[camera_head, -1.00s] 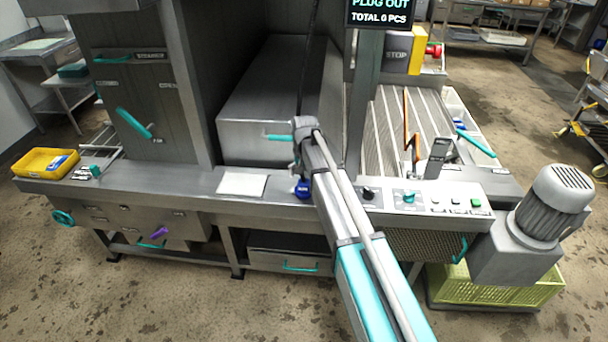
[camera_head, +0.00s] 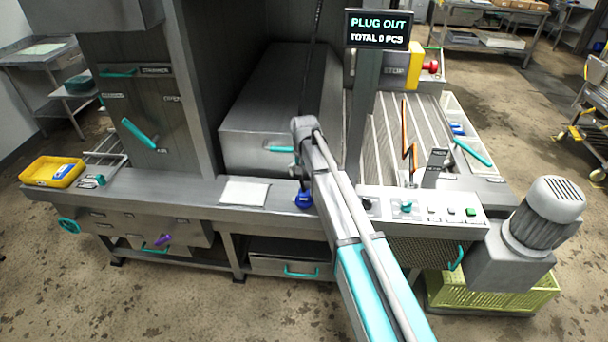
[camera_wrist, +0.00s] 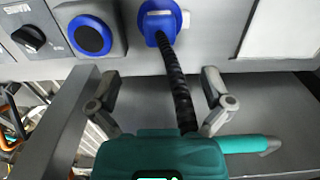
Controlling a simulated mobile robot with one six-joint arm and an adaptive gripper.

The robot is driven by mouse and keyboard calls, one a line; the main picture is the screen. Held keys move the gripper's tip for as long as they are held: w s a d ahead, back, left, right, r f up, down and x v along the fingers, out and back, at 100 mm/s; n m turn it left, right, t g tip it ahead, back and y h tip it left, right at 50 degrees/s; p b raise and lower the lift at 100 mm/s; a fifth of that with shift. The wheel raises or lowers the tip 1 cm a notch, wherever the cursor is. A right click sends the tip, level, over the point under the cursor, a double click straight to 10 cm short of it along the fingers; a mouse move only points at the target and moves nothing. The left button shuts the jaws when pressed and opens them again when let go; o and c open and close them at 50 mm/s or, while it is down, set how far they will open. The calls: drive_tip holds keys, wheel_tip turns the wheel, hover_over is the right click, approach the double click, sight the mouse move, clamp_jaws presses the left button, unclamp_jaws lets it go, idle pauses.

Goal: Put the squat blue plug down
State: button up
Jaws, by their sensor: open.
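The squat blue plug (camera_head: 303,201) sits on the steel bench between a white sheet and the control panel. In the wrist view the plug (camera_wrist: 160,17) is at the top centre, with a black ribbed cable (camera_wrist: 178,85) running from it towards my gripper. My gripper (camera_wrist: 159,80) is open. Its two fingers are spread on either side of the cable, and the plug lies beyond the fingertips, clear of both. A round blue-ringed fitting with a dark centre (camera_wrist: 90,36) is beside the plug. In the head view my arm hides part of the bench there.
The control panel (camera_head: 425,208) with knobs is right of the plug. The white sheet (camera_head: 244,193) lies flat to its left. A steel box (camera_head: 265,140) stands behind. A yellow bin (camera_head: 40,165) is at the far left. A screen (camera_head: 378,28) reads "PLUG OUT".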

idle(0.4)
drive_tip(key=s+d, duration=2.3)
drive_tip(key=s, duration=0.3)
